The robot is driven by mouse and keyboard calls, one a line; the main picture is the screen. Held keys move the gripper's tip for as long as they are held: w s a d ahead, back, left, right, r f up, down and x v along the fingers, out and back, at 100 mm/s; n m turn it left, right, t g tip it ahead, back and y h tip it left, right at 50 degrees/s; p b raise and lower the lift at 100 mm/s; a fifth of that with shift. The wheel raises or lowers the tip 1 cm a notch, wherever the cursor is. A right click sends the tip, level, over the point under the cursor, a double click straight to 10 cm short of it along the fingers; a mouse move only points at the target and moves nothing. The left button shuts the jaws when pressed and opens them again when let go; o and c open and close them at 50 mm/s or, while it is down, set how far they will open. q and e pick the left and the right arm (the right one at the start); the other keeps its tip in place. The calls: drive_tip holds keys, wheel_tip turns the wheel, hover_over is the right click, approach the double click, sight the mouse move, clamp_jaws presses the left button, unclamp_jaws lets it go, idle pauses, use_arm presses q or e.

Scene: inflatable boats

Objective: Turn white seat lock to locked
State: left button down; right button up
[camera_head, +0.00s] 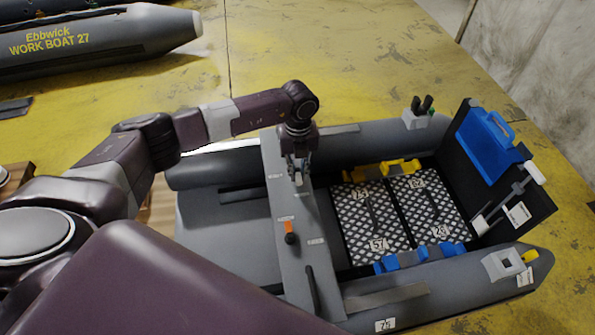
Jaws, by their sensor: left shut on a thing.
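The boat's grey seat (270,155) is a board running across the hull. My left gripper (298,174) points down onto the seat's far half and is shut on a small pale part, which I take to be the white seat lock (298,181). The fingers hide most of the lock, so I cannot tell which way it is turned. An orange lock (287,226) with a dark knob sits nearer on the same seat. Small white labels lie beside both locks, too small to read. My right gripper is not in view.
Patterned floor panels (370,220) with number tags lie right of the seat, between yellow (390,168) and blue (420,256) fittings. A blue tank (487,145) hangs at the transom. Another boat (90,40) lies at upper left. The yellow floor (340,60) behind is clear.

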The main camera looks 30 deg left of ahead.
sight(298, 173)
use_arm(q)
drive_tip(key=shift+w+r+n, duration=0.15)
drive_tip(key=shift+w+n, duration=0.05)
drive_tip(key=shift+n, duration=0.1)
drive_tip(key=c, duration=1.9)
unclamp_jaws()
drive_tip(key=shift+s, duration=0.1)
drive_tip(key=shift+c, duration=0.2)
wheel_tip(298, 173, up, 12)
